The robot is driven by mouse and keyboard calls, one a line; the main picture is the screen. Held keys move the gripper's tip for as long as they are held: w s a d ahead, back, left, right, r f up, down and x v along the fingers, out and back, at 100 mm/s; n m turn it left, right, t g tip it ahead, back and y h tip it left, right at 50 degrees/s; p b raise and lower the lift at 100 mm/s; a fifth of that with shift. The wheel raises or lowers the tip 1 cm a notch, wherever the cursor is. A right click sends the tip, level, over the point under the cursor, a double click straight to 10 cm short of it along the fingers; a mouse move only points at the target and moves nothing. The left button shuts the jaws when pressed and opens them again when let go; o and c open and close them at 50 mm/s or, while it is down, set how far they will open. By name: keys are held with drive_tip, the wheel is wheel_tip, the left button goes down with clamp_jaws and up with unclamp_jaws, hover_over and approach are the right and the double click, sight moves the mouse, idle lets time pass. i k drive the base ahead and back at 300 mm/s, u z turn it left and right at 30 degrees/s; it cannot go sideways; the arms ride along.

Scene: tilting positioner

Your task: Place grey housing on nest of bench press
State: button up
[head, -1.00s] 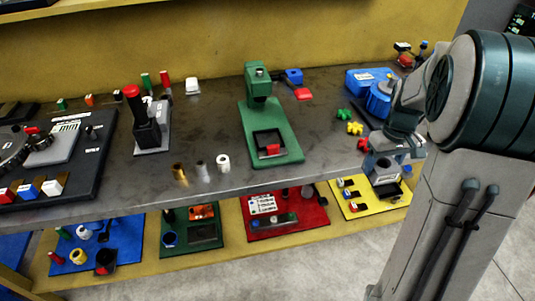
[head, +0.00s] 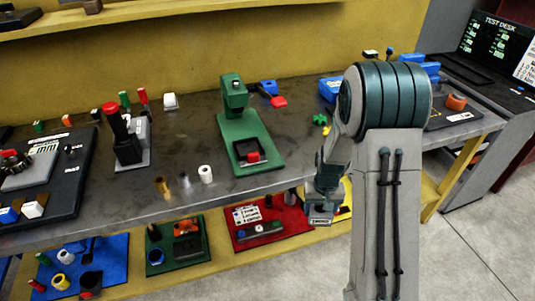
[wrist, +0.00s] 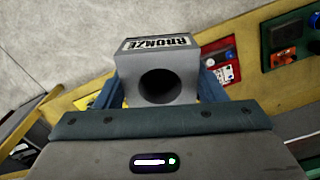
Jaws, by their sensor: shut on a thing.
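The grey housing (wrist: 160,75) is a block with a round bore and a "BRONZE" label, which reads upside down in the wrist view. My gripper (wrist: 161,92) is shut on it, with a blue finger on each side.
A black device with a red knob (head: 112,115) stands left on the bench. Brass, grey and white cylinders (head: 205,174) stand near the front edge. Green and yellow pieces (head: 320,119) lie right of the machine. The lower shelf carries coloured trays, including a red one (head: 275,232).

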sight(249, 149)
drive_tip(key=z, duration=1.65)
drive_tip(key=k, duration=0.95)
drive_tip(key=u, duration=1.55)
drive_tip(key=i, duration=0.25)
drive_tip(key=u, duration=0.1)
